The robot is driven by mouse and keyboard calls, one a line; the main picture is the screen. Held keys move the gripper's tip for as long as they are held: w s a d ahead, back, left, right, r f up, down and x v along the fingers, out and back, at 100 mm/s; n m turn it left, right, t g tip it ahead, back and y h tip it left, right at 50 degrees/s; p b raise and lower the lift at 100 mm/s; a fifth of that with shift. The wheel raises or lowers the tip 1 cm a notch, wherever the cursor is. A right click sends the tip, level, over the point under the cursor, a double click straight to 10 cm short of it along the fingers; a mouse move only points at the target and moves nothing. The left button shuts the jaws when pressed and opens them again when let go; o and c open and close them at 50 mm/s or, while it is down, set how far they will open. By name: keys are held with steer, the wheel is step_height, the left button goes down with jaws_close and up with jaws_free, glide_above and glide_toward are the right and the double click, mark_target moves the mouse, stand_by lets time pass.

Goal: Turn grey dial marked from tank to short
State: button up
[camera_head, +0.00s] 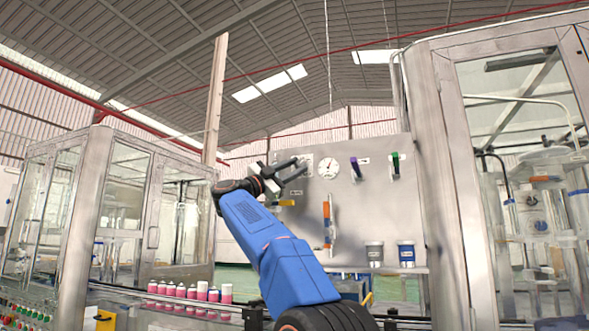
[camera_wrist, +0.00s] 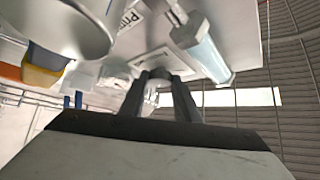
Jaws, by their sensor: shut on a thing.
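My gripper (camera_head: 297,169) reaches up to the grey wall panel (camera_head: 345,207) at its upper left. In the wrist view, the two dark fingers (camera_wrist: 160,80) come together at the panel, over a pale plate (camera_wrist: 165,56). They are shut on the grey dial, which is mostly hidden by the fingers. Its marks and pointer cannot be read in either view.
A white round gauge (camera_head: 327,165) sits just right of my gripper. Purple (camera_head: 355,167) and green (camera_head: 396,164) handles are farther right. An orange-ended tube (camera_head: 327,222) and two cups (camera_head: 374,254) are below. Glass-walled machines (camera_head: 125,190) flank the panel.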

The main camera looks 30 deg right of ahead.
steer(key=o, duration=1)
steer(key=shift+o, duration=0.2)
steer(key=v, duration=1.7)
steer(key=shift+a, duration=0.2)
